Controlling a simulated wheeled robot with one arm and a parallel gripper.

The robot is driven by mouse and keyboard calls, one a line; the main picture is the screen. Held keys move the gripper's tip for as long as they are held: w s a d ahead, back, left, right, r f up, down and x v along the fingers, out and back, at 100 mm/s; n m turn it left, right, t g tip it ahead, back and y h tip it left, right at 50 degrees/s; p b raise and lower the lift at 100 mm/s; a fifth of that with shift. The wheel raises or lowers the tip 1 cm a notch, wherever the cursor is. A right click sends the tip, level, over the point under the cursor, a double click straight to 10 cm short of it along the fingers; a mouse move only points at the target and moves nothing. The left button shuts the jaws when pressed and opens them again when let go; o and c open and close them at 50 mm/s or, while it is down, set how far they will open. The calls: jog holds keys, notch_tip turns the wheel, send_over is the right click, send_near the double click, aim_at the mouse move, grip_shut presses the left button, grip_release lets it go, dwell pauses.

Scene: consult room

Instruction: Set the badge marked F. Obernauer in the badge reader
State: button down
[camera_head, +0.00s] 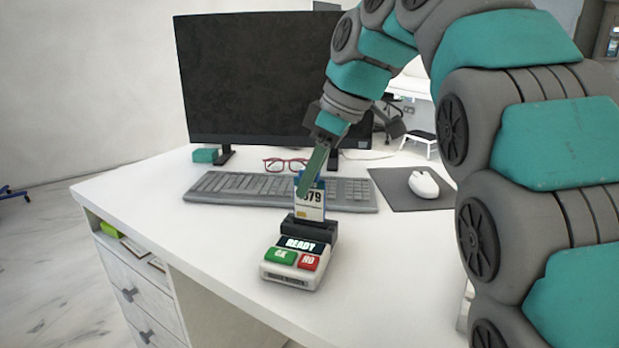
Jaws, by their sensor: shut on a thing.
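A white badge with a blue top edge (311,208) stands upright at the back of the badge reader (272,269). Its printed number is partly covered and ends in "79"; I cannot read a name on it. My gripper (308,184) comes down from above and is shut on the badge's upper part, one finger covering part of its face. The badge's lower edge meets the reader's dark slot block (311,231); I cannot tell how deep it sits in it. The reader's screen (300,244) shows "READY", above a green and a red button.
A keyboard (230,188) and glasses (286,163) lie behind the reader. A monitor (255,80) stands at the back of the white desk (150,205). A mouse (424,184) rests on a dark pad (396,196) to the right. The desk left of the reader is clear.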

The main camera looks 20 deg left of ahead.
aim_at(300, 218)
jog(key=shift+f+b, duration=2.05)
jog(key=shift+b, duration=0.05)
dwell(1.1)
jog(key=shift+c, duration=2.4)
grip_release()
jog(key=shift+r, duration=0.1)
jog(key=shift+r+p, duration=3.25)
jog(key=shift+r, duration=0.25)
jog(key=shift+s+f, duration=0.1)
